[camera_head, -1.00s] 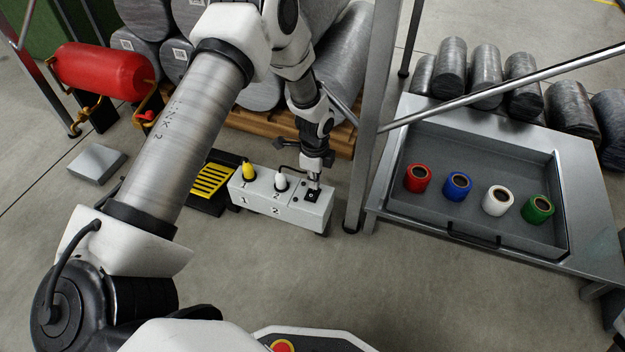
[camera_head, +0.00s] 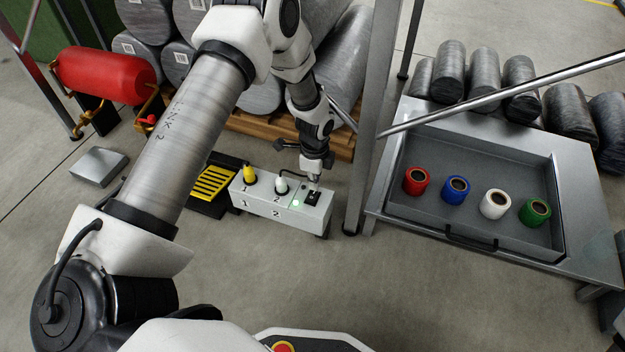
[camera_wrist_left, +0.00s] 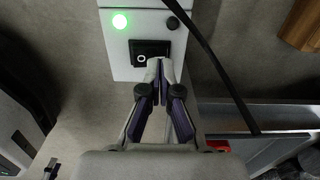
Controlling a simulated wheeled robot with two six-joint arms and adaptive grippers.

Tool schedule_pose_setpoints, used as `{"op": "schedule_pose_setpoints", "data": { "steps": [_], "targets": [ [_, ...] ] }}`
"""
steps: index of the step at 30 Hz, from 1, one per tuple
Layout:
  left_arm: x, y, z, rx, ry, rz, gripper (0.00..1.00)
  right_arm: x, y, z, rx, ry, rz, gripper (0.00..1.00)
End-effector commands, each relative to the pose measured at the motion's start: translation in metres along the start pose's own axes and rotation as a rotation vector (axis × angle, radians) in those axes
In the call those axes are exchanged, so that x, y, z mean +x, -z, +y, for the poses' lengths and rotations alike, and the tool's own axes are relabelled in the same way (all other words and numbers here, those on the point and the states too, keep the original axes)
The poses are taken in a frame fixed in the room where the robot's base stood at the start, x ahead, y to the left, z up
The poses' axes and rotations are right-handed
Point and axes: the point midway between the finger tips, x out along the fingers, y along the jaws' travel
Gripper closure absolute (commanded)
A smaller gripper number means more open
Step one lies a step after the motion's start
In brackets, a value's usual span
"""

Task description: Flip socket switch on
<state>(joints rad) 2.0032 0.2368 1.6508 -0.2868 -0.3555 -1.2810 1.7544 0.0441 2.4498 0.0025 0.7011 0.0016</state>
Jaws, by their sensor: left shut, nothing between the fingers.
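The white socket box (camera_head: 240,198) stands on the floor, with a yellow plug (camera_head: 249,173) in socket 1 and a white plug (camera_head: 281,186) in socket 2. Its black switch (camera_head: 313,198) is at the right end of the top. A green light (camera_head: 295,203) glows beside the switch; the light (camera_wrist_left: 120,22) and switch (camera_wrist_left: 150,48) also show in the left wrist view. My left gripper (camera_head: 315,184) is shut and empty, pointing down. Its fingertips (camera_wrist_left: 160,64) are at the near edge of the switch; I cannot tell whether they touch it.
A metal frame post (camera_head: 361,150) stands just right of the box. A table with a grey tray (camera_head: 480,238) holds several coloured rolls further right. A black and yellow pedal (camera_head: 212,181) lies left of the box. Wrapped rolls on a pallet (camera_head: 270,127) are behind.

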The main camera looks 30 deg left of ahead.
Motion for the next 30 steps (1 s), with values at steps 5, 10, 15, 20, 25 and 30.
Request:
{"op": "schedule_pose_setpoints", "data": {
  "steps": [5,10,15,20,25,30],
  "targets": [
    [-0.023,0.0,0.0,0.0,0.0,0.0,1.0,-0.022,-0.001,-0.001,-0.004,0.0,-0.003,0.4],
    [-0.039,0.0,0.0,0.0,0.0,0.0,1.0,-0.038,-0.002,-0.001,-0.007,0.001,-0.005,0.4],
    [-0.052,0.0,0.0,0.0,0.0,0.0,1.0,-0.05,-0.002,-0.001,-0.008,0.001,-0.006,0.4],
    [-0.05,0.0,0.0,0.0,0.0,0.0,1.0,-0.048,-0.002,-0.001,-0.008,0.001,-0.006,0.4],
    [-0.05,0.0,0.0,0.0,0.0,0.0,1.0,-0.048,-0.002,-0.001,-0.008,0.001,-0.006,0.4],
    [-0.05,0.0,0.0,0.0,-0.001,0.0,1.0,-0.048,-0.002,-0.001,-0.008,0.001,-0.006,0.4]
  ]
}}
